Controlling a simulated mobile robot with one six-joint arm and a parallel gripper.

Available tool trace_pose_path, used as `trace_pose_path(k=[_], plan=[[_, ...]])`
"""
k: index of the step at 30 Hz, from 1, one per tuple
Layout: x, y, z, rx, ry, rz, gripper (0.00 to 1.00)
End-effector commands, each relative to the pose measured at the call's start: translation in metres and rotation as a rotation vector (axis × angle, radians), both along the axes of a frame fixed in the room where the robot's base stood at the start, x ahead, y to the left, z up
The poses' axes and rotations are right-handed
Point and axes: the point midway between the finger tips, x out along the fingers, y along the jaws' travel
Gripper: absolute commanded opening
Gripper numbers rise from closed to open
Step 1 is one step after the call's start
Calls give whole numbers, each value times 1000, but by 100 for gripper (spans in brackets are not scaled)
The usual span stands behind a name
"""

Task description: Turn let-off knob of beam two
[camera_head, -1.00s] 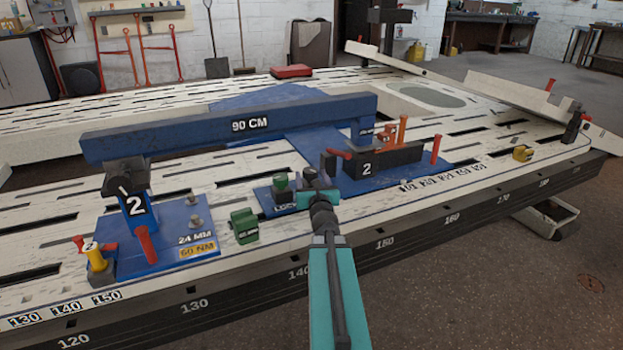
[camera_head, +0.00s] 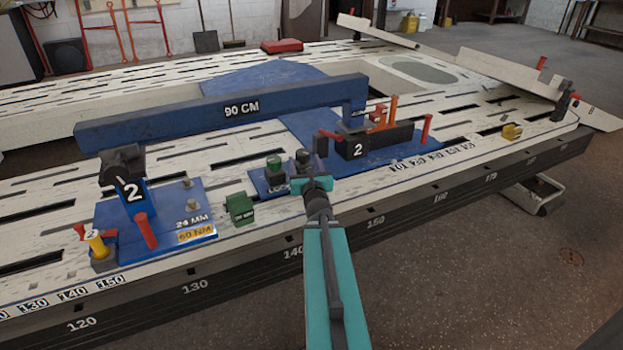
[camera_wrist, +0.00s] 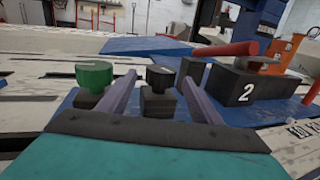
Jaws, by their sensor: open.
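Beam two is the long blue bar (camera_head: 225,107) marked 90 CM, carried at the left by a blue post (camera_head: 133,195) marked 2. At its right end is a dark block (camera_head: 385,139), also marked 2. Beside that block, a small blue plate carries a green round knob (camera_wrist: 95,76) and a black round knob (camera_wrist: 160,77). I cannot read which one is the let-off knob. My gripper (camera_wrist: 159,80) is open, its purple fingers pointing at the black knob, which shows between them. The green knob is outside the left finger. Contact cannot be told.
A red lever (camera_wrist: 225,49) sits on the dark block, close to the right finger. A loose green block (camera_head: 240,208) lies left of the small plate. Slotted pale bench top surrounds these.

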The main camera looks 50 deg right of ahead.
Motion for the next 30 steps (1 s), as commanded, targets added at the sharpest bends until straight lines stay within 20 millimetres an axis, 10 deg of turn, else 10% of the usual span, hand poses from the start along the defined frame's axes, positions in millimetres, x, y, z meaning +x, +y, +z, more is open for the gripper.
trace_pose_path(k=[30], plan=[[-13,11,3,2,1,5,59]])
